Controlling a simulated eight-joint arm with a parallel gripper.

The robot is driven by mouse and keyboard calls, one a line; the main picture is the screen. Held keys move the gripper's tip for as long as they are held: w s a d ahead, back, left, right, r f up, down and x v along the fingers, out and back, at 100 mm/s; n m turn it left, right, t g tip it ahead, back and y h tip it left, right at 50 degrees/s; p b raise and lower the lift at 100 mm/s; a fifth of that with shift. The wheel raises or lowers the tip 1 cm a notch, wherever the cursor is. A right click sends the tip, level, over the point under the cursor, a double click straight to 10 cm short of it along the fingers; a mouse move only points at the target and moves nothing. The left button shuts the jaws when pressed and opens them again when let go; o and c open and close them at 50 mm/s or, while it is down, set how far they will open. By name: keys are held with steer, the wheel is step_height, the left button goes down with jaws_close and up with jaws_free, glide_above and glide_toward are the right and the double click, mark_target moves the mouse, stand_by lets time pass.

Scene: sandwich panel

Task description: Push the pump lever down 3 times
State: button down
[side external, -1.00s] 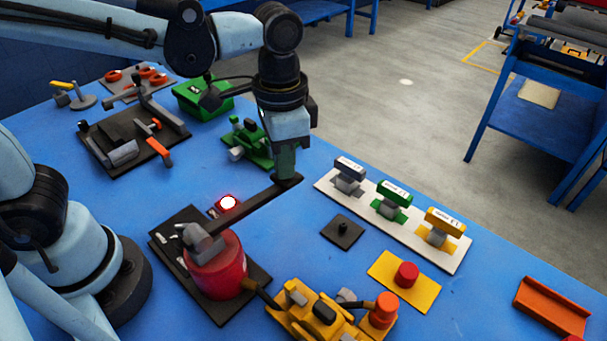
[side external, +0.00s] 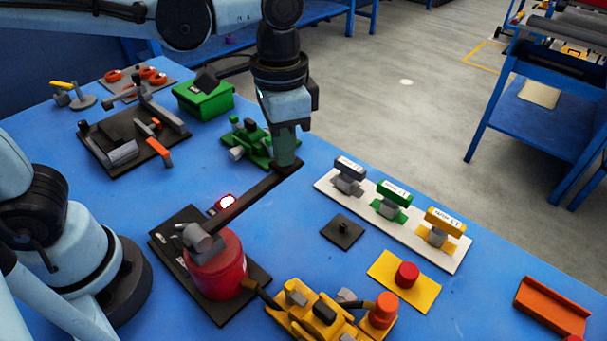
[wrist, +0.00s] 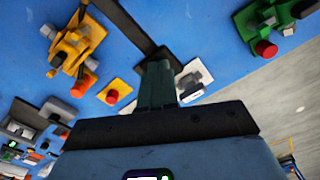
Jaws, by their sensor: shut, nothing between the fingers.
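The pump is a red cylinder (side external: 217,268) on a black base plate. Its long black lever (side external: 250,200) runs from a grey pivot on top up and to the right, tilted upward to its far end. My gripper (side external: 285,163) is shut and points down, its green-grey fingertips at the lever's far end, seemingly touching its top. In the wrist view my fingertips (wrist: 157,68) overlap the end of the lever (wrist: 128,22). The exact contact is hidden.
A white panel (side external: 325,185) with three coloured handles stands right of my gripper. A green clamp-like device (side external: 250,145) is close behind it. A yellow device (side external: 322,315) and red button (side external: 406,274) stand in front.

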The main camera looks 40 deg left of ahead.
steer(key=shift+r, duration=2)
steer(key=shift+f, duration=0.25)
steer(key=shift+f, duration=3.25)
steer(key=shift+r, duration=3.45)
steer(key=shift+r, duration=0.1)
